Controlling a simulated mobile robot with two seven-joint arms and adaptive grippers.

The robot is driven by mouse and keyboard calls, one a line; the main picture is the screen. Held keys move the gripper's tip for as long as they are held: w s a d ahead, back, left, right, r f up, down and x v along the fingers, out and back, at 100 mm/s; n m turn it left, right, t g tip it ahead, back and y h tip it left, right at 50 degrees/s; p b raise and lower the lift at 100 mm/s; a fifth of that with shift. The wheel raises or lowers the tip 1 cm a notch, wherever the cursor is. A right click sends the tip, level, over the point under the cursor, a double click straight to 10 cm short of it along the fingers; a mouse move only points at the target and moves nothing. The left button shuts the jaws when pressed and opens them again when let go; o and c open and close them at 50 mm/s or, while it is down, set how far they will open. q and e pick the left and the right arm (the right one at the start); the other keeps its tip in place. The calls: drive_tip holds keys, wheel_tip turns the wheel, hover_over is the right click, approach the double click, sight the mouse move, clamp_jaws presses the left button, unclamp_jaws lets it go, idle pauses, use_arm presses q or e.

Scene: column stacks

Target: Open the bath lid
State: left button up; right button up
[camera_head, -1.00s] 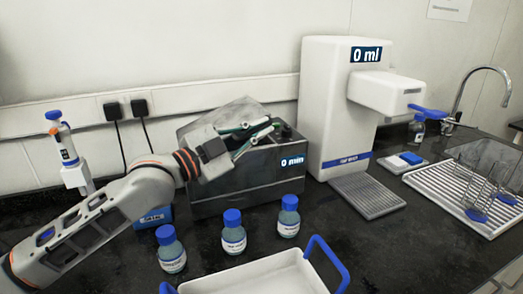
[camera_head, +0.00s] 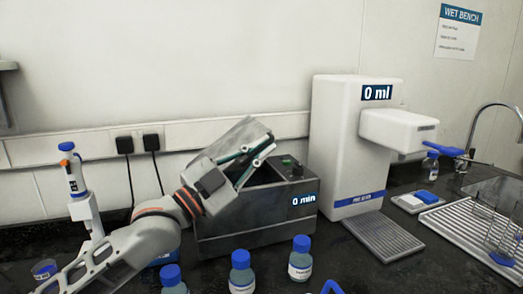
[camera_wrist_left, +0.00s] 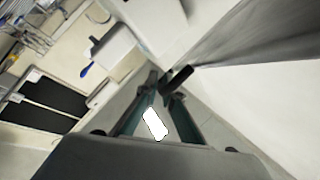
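The bath (camera_head: 245,222) is a dark grey box with a "0 min" display, in the middle of the head view. Its grey lid (camera_head: 237,132) is tilted up steeply, and a dark opening shows beside it. My left gripper (camera_head: 267,143) is at the raised edge of the lid, with its teal fingers pointing up and right. In the left wrist view the fingertips (camera_wrist_left: 165,90) come close together at a short black handle (camera_wrist_left: 181,76) and appear closed on it. The pale lid panel (camera_wrist_left: 275,85) fills the right there. My right gripper is not in view.
A white dispenser (camera_head: 338,140) marked "0 ml" stands right of the bath. Blue-capped bottles (camera_head: 300,262) stand in front. A pipette on a stand (camera_head: 80,190) is at the left. A drying rack (camera_head: 470,235) and tap are at the right.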

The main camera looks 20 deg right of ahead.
use_arm(q)
drive_tip(key=o, duration=0.4)
drive_tip(key=shift+r, duration=0.1)
wheel_tip(320, 180, up, 10)
idle(0.4)
idle(0.3)
